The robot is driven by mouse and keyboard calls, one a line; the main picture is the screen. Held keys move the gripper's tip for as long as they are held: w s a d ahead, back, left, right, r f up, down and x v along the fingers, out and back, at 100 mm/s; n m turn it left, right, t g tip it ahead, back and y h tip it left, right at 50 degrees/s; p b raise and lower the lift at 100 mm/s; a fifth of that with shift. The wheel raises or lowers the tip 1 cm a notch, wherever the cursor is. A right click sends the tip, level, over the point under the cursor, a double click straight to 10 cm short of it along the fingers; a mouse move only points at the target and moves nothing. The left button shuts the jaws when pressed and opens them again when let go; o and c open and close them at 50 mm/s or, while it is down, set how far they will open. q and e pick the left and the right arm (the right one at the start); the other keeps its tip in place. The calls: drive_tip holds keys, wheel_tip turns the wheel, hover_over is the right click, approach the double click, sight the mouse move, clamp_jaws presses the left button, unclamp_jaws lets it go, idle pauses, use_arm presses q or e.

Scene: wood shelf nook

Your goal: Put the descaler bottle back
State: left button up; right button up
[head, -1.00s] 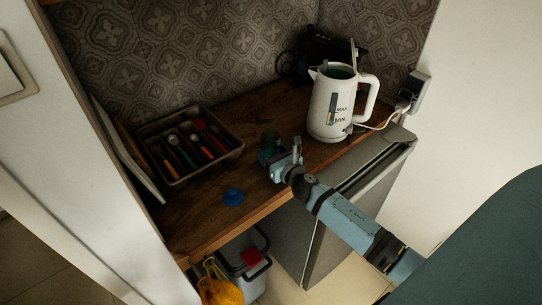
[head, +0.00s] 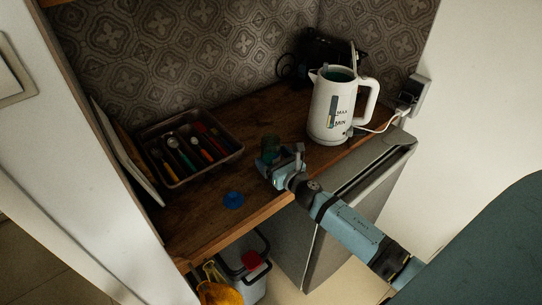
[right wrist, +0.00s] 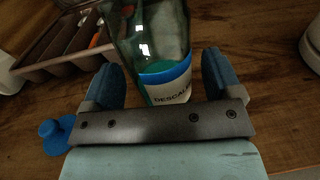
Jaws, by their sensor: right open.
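The descaler bottle (head: 270,149) is dark green, see-through glass or plastic and stands on the wooden counter in front of the cutlery tray. In the right wrist view the bottle (right wrist: 160,50) shows a white and blue label reading "DESCALE", its far end cut off by the frame. My right gripper (head: 281,163) is at the bottle's near side. Its two blue fingers (right wrist: 165,80) are spread apart, one on each side of the bottle, with a gap visible on the left and right. My left gripper is out of view.
A blue knobbed cap (head: 233,200) lies near the counter's (head: 196,218) front edge. A white kettle (head: 331,112) with teal liquid stands right of the bottle. A cutlery tray (head: 187,178) is at left. A bin (head: 262,247) and yellow flask (head: 217,290) are below.

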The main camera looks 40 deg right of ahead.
drive_tip(key=s+b, duration=0.2)
drive_tip(key=s, duration=0.8)
drive_tip(key=s+a+f+m+g+y, duration=0.1)
drive_tip(key=s+a+f+m, duration=0.4)
drive_tip(key=m, duration=0.6)
drive_tip(key=s+a+f+m+g+y, duration=0.1)
drive_tip(key=s+a+f+m+g, duration=0.2)
drive_tip(key=m, duration=0.8)
drive_tip(key=s+a+f+m+g+y, duration=0.1)
drive_tip(key=s+a+f+m+g, duration=0.2)
drive_tip(key=s+a+f+m, duration=0.4)
drive_tip(key=a+m, duration=0.2)
drive_tip(key=m, duration=0.2)
drive_tip(key=shift+s+a+f, duration=0.15)
drive_tip(key=shift+s+a, duration=0.05)
drive_tip(key=shift+s, duration=0.1)
wheel_tip(320, 180, up, 9)
drive_tip(key=p, duration=1)
drive_tip(key=shift+d, duration=0.3)
